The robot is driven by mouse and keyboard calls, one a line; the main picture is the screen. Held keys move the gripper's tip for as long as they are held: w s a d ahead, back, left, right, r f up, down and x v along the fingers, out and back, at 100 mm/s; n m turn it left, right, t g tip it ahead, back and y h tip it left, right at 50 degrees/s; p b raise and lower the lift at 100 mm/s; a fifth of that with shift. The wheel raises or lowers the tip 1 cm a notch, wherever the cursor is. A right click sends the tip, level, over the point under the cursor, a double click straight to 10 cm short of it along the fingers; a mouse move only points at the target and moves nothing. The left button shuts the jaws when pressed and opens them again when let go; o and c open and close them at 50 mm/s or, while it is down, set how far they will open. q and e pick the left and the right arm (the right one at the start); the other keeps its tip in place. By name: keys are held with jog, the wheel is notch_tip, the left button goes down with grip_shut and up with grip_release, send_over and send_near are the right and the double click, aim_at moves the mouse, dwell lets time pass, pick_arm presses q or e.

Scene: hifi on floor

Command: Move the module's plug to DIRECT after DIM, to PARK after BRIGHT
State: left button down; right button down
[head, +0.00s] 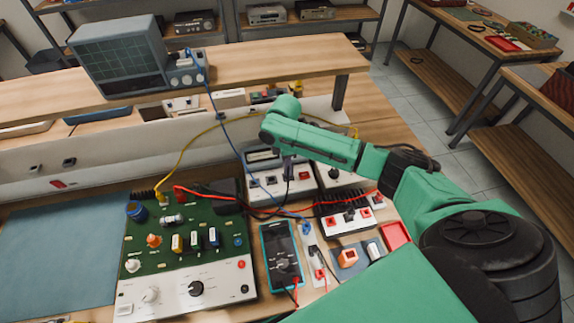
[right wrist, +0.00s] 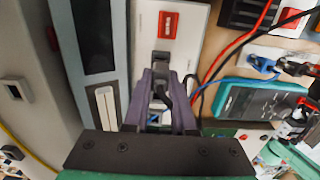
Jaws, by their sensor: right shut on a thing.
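My right gripper (head: 288,168) reaches down over a white-fronted module (head: 266,191) at the back of the bench. In the right wrist view the gripper (right wrist: 161,84) is shut on a black plug (right wrist: 161,92) with a dark cable. The plug lies in line with a black socket (right wrist: 162,58) on the module's white panel (right wrist: 186,48); I cannot tell whether it is seated. A red lamp or button (right wrist: 168,24) sits beyond that socket. A blue-edged part (right wrist: 153,117) shows between the fingers. Panel labels are not legible. My left gripper is not in view.
A green circuit board (head: 185,235), a teal multimeter (head: 282,256) and a black-finned unit (head: 345,217) stand close around. Red, blue, black and yellow cables cross nearby. An oscilloscope (head: 118,52) stands on the shelf above. A blue mat (head: 55,255) at left is clear.

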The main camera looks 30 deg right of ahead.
jog(key=shift+p, duration=0.3)
jog(key=shift+f+b, duration=0.45)
jog(key=shift+f, duration=0.5)
dwell(1.2)
dwell(0.4)
jog(key=c, duration=0.7)
grip_release()
jog(key=shift+o, duration=0.2)
notch_tip(320, 180, up, 20)
jog(key=p, duration=0.4)
jog(key=shift+a+f, duration=0.2)
jog(key=shift+f, duration=0.05)
